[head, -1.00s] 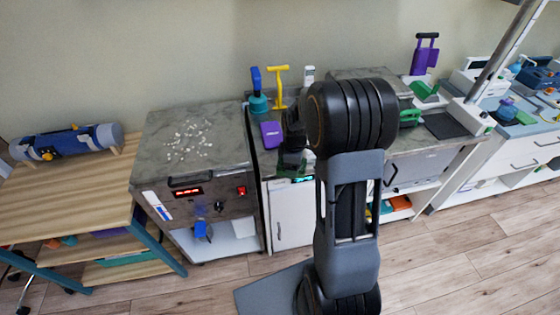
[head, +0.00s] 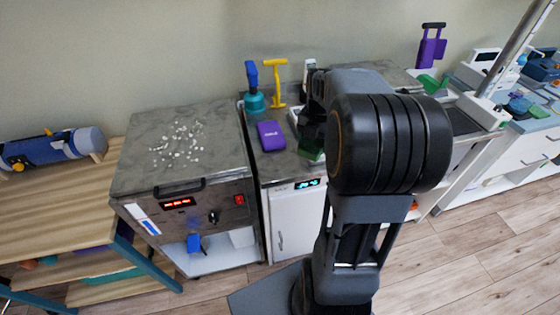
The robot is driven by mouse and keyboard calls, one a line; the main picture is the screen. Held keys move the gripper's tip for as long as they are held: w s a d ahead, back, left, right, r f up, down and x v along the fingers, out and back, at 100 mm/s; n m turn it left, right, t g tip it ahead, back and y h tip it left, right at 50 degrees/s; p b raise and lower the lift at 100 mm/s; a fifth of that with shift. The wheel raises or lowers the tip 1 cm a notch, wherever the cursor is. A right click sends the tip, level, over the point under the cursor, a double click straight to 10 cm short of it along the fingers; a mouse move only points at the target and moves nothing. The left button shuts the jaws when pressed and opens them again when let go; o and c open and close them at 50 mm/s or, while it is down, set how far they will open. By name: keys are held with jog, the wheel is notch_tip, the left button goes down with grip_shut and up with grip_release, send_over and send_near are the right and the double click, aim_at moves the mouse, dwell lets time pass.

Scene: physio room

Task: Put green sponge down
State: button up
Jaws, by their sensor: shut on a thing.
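The green sponge (head: 310,152) shows as a small dark-green patch at the middle of the head view, at the lower end of my gripper (head: 314,138). My gripper is shut on it, over the counter (head: 284,168) to the right of the purple box. My own arm hides much of the gripper and part of the sponge. I cannot tell whether the sponge touches the counter.
A purple box (head: 271,136), a teal-and-blue tool (head: 254,92) and a yellow T-handled tool (head: 275,82) stand left of my gripper. Further left, a stone-topped unit (head: 140,165) bears scattered white bits. Another green thing (head: 434,85) is at the right.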

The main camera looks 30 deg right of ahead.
jog(key=w+a+f, duration=0.2)
jog(key=w+a, duration=0.1)
send_over(281, 166)
jog(key=d, duration=0.1)
jog(key=f, duration=0.4)
jog(key=shift+s+f, duration=0.35)
jog(key=shift+s, duration=0.05)
jog(key=shift+w+a+f+p, duration=0.3)
jog(key=shift+a+f, duration=0.05)
jog(key=shift+f, duration=0.25)
jog(key=shift+w+a+f, duration=0.1)
jog(key=shift+w+f, duration=0.05)
jog(key=shift+f, duration=1.55)
jog(key=shift+f, duration=0.2)
jog(key=o, duration=0.9)
jog(key=shift+r, duration=0.1)
